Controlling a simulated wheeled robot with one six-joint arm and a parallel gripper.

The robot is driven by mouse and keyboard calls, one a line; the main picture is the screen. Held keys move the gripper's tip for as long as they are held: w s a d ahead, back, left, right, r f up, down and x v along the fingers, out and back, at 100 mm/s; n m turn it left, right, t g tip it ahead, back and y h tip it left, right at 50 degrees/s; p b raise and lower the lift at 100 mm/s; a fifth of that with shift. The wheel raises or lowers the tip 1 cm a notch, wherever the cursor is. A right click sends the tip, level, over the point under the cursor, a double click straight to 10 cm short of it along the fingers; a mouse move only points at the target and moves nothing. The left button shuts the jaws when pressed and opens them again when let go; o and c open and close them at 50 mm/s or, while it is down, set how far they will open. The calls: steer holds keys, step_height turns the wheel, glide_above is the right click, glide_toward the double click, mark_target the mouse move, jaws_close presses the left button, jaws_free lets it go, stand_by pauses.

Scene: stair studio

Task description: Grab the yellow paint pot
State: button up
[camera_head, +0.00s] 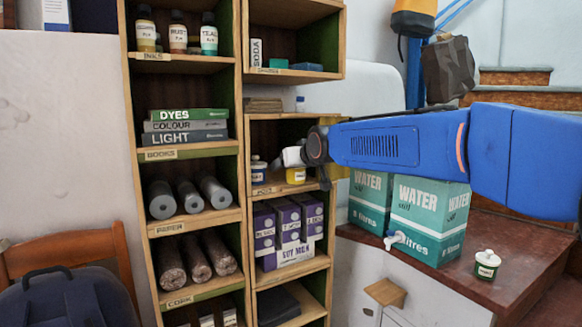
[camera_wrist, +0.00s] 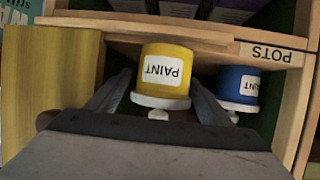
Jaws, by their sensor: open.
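The yellow paint pot (camera_head: 296,176) stands on the shelf labelled pots, at the right end of my arm's reach into the cubby. In the wrist view, which is upside down, the yellow pot (camera_wrist: 166,70) shows its white "PAINT" label and white knobbed lid. My gripper (camera_wrist: 160,82) is open, with one finger on each side of the pot; whether either touches it I cannot tell. In the head view my gripper (camera_head: 320,160) is at the cubby's right side and its fingers are partly hidden.
A blue paint pot (camera_wrist: 238,84) stands close beside one finger; it also shows in the head view (camera_head: 258,172). A yellow panel (camera_wrist: 50,85) is on the other side. Purple milk cartons (camera_head: 288,222) fill the shelf below. Water boxes (camera_head: 425,215) stand on the counter at right.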

steer(key=shift+s, duration=0.1)
steer(key=v, duration=1.7)
steer(key=shift+s+d, duration=0.1)
steer(key=shift+d, duration=0.05)
